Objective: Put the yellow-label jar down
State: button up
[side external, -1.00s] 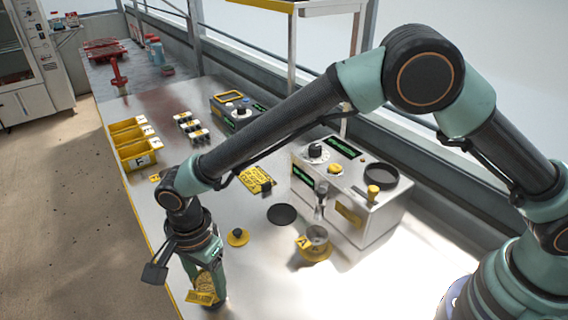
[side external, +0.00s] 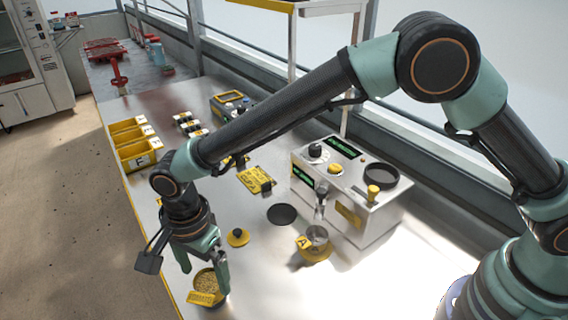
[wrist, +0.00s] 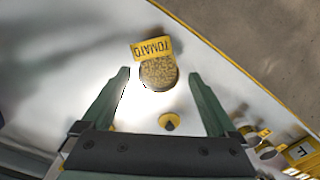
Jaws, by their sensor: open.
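The yellow-label jar (side external: 209,281), full of pale seeds, stands upright on the table near its front edge. Its yellow tag reads TOMATO; the jar also shows in the wrist view (wrist: 158,73), just beyond my fingertips. My gripper (side external: 204,268) is open and empty above the jar. In the wrist view my gripper (wrist: 160,76) has its two fingers spread wide, one on each side of the jar and apart from it. A yellow lid with a black knob (side external: 238,238) lies on the table behind the jar, and shows in the wrist view (wrist: 169,123).
A white seeder machine (side external: 345,205) stands to the right, with a yellow-based cup marked A (side external: 316,245) in front of it. A black disc (side external: 282,214) lies flat nearby. Yellow bins (side external: 140,155) line the table's left edge. Table around the jar is mostly clear.

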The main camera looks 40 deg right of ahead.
notch_tip(320, 180, up, 10)
jog(key=w+d+r+n+t, duration=0.1)
jog(key=w+d+r+n, duration=0.2)
jog(key=d+r, duration=0.45)
jog(key=s+d+r+n+t, duration=0.1)
jog(key=s+d+n, duration=0.3)
jog(key=d, duration=1)
jog(key=s+d+r+n+t, duration=0.1)
jog(key=s+d+n+t, duration=0.2)
jog(key=d, duration=1.1)
jog(key=s+n, duration=0.2)
jog(key=s, duration=0.1)
jog(key=shift+d+n+t, duration=0.15)
jog(key=shift+n+t, duration=0.15)
